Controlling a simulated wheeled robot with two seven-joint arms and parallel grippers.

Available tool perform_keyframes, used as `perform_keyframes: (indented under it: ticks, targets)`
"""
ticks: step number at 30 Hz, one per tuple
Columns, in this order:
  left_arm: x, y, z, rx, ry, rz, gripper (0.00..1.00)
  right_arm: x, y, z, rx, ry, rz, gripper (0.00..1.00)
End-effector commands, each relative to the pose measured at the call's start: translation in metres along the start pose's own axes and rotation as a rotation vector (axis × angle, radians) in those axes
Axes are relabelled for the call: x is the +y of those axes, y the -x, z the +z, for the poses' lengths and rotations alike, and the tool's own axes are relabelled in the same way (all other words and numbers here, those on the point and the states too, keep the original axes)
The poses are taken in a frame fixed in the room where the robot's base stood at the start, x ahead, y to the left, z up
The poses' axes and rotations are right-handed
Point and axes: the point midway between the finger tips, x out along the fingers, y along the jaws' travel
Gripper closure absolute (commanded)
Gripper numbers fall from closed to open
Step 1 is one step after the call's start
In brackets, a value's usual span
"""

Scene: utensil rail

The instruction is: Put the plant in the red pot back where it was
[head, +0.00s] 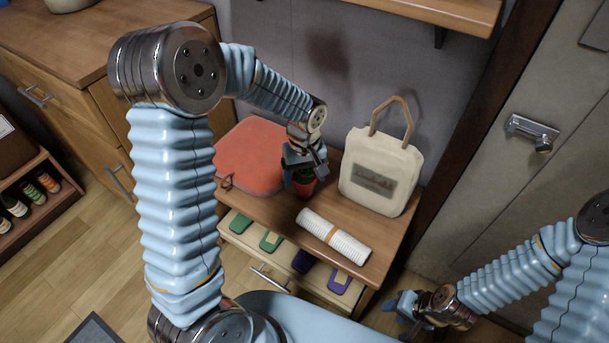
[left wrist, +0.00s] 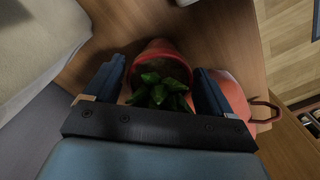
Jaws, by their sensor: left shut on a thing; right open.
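The plant in the red pot (head: 304,188) is at the cabinet top, between the red cushion and the cream bag. In the left wrist view its green leaves (left wrist: 160,88) and red rim (left wrist: 160,46) show between my two fingers. My left gripper (head: 306,168) reaches down from above and is shut on the red pot. I cannot tell whether the pot's base touches the wood. My right gripper (head: 398,308) is open and empty, low at the right, in front of the cabinet.
A red cushion (head: 255,155) lies left of the pot, and a cream tote bag (head: 380,175) stands right. A rolled white towel (head: 334,238) lies in front. Below, an open drawer (head: 250,240) holds several coloured items. A shelf (head: 450,12) hangs above.

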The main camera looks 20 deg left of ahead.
Motion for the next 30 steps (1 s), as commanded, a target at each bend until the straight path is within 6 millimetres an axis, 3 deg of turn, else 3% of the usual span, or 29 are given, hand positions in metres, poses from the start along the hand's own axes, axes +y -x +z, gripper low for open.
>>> perform_keyframes:
  ticks: [11,12,15,25,30]
  targets:
    - [0.0,-0.008,0.0,0.001,0.001,0.001,0.57,0.002,-0.004,0.0,0.0,-0.001,0.0,0.57]
    - [0.0,-0.007,0.0,0.0,0.001,0.001,0.13,0.002,-0.003,0.0,0.001,-0.001,0.001,0.57]
    - [0.0,-0.007,0.0,0.0,0.001,0.001,0.0,0.001,-0.003,0.0,0.001,-0.001,0.001,0.57]
    - [0.0,0.003,0.0,0.002,0.001,0.002,0.0,0.0,0.001,0.0,0.0,0.0,0.0,0.57]
    - [0.001,0.037,-0.001,0.004,0.003,0.006,0.0,-0.001,0.003,0.0,0.0,0.0,0.0,0.57]
